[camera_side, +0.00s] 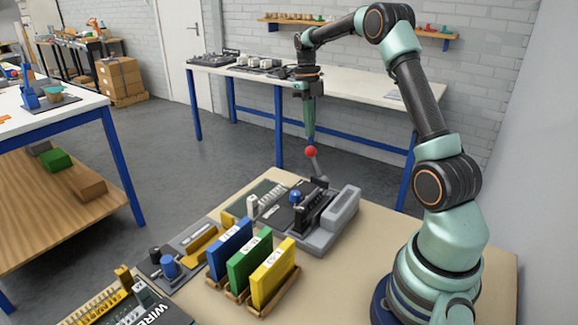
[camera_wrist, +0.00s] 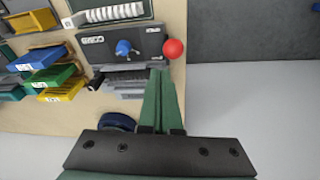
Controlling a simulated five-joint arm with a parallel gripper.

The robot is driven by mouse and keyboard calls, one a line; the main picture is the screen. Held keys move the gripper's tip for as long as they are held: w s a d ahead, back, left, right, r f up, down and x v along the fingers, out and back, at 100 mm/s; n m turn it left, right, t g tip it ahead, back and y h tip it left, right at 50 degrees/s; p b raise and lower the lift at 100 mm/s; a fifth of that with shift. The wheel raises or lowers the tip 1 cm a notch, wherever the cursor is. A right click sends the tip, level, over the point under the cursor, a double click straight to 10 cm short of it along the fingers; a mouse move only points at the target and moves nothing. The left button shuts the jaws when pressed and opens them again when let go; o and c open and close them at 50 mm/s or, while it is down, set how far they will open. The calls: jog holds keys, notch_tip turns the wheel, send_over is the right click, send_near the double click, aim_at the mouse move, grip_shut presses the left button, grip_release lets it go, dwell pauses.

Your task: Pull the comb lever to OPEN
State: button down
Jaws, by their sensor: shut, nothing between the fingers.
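The comb lever is a short grey stem with a red ball knob (camera_side: 310,152) on top, at the back of the grey binding machine (camera_side: 347,212). It stands steeply, leaning a little left in the side view. In the wrist view the red ball (camera_wrist: 174,49) is just beyond my fingertips, slightly right. My gripper (camera_side: 309,140) points down with its green fingers shut and empty, right above the ball; I cannot tell whether they touch. The fingers (camera_wrist: 159,72) lie together in the wrist view. A blue knob (camera_wrist: 124,48) sits on the dark plate beside the ball.
Blue, green and yellow binders (camera_side: 249,262) stand in front of the machine. A tray with a white comb (camera_wrist: 113,13) lies beside it. A blue-legged bench (camera_side: 360,92) is behind. The floor past the table edge is clear.

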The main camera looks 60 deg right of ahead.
jog(key=w+r, duration=0.2)
jog(key=w, duration=0.2)
jog(key=shift+w+d+r, duration=0.15)
jog(key=shift+w+r, duration=0.1)
jog(key=shift+r, duration=0.15)
